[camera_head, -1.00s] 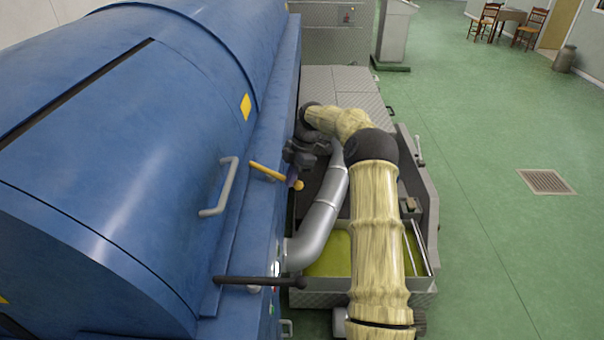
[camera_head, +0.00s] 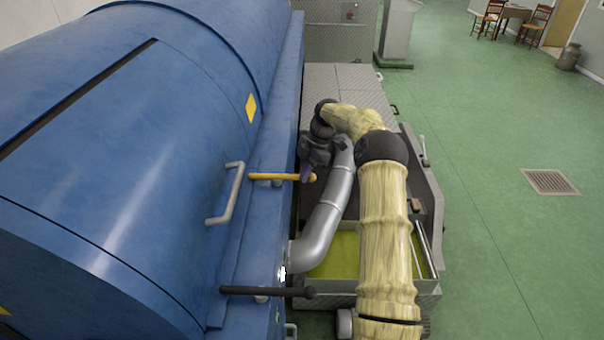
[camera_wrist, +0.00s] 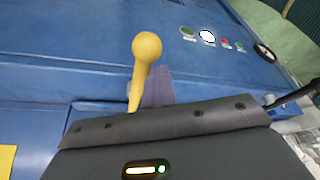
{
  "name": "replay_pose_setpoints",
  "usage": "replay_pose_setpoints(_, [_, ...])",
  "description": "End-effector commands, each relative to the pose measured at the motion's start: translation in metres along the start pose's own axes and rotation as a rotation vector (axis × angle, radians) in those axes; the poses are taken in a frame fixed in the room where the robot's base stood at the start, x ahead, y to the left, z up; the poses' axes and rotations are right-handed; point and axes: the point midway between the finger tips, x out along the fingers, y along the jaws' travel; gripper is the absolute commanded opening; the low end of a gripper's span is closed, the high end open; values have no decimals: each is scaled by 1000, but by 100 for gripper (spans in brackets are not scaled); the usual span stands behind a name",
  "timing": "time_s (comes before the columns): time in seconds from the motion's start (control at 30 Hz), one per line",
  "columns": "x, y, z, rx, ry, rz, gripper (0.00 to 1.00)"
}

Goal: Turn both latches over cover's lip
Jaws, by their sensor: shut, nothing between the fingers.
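The large blue cover (camera_head: 140,120) fills the left of the head view, a grey bar handle near its edge. The yellow latch (camera_head: 275,177) lies roughly level across the ledge, its ball knob pointing right, outward; the knob stands large in the wrist view (camera_wrist: 147,47). The black latch (camera_head: 262,291) lies across the ledge nearer to me, also pointing outward. My gripper (camera_head: 306,174) is shut and empty, its purplish fingers close beside the yellow latch near its knob; they also show behind the latch in the wrist view (camera_wrist: 157,88). I cannot tell whether they touch it.
Panel buttons (camera_wrist: 207,36) sit on the blue side. The green floor (camera_head: 480,200) at right is open, with a drain grate (camera_head: 551,182).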

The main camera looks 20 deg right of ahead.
Motion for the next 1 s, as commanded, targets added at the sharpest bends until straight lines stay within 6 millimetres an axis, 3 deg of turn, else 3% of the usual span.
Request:
replay_pose_setpoints(0.03, [-7,1,8,8,-16,19,0])
replay_pose_setpoints(0.37, [-11,1,12,13,-23,23,0])
replay_pose_setpoints(1.0, [-63,8,-9,-3,-9,5,0])
